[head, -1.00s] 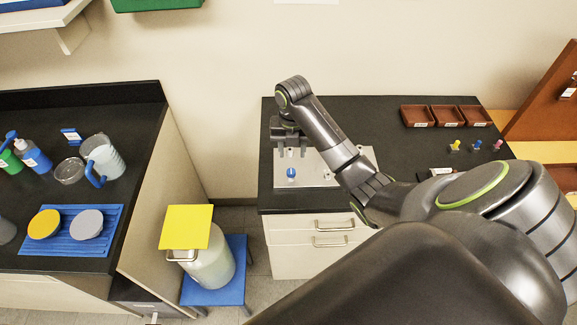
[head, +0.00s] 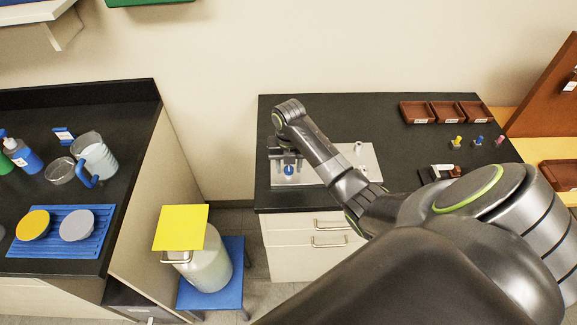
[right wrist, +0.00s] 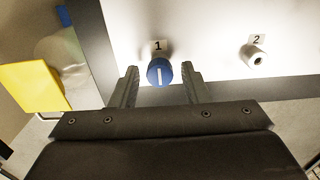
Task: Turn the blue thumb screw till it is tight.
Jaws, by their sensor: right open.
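The blue thumb screw (head: 289,170) stands on the metal plate (head: 369,160) on the dark bench. In the right wrist view the blue thumb screw (right wrist: 159,72) has a white line across its face and sits by the label 1. My right gripper (head: 287,162) is open over it. In the right wrist view the right gripper's fingers (right wrist: 159,77) stand on either side of the screw, with gaps showing between them and it. A pale post (right wrist: 255,56) by the label 2 is on the same plate. My left gripper is not in view.
Three brown trays (head: 445,112) and several small coloured screws (head: 478,141) are at the back right of the bench. A yellow-topped container (head: 181,228) stands on a blue stool (head: 226,285) left of the bench. Another counter (head: 128,130) is at the left.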

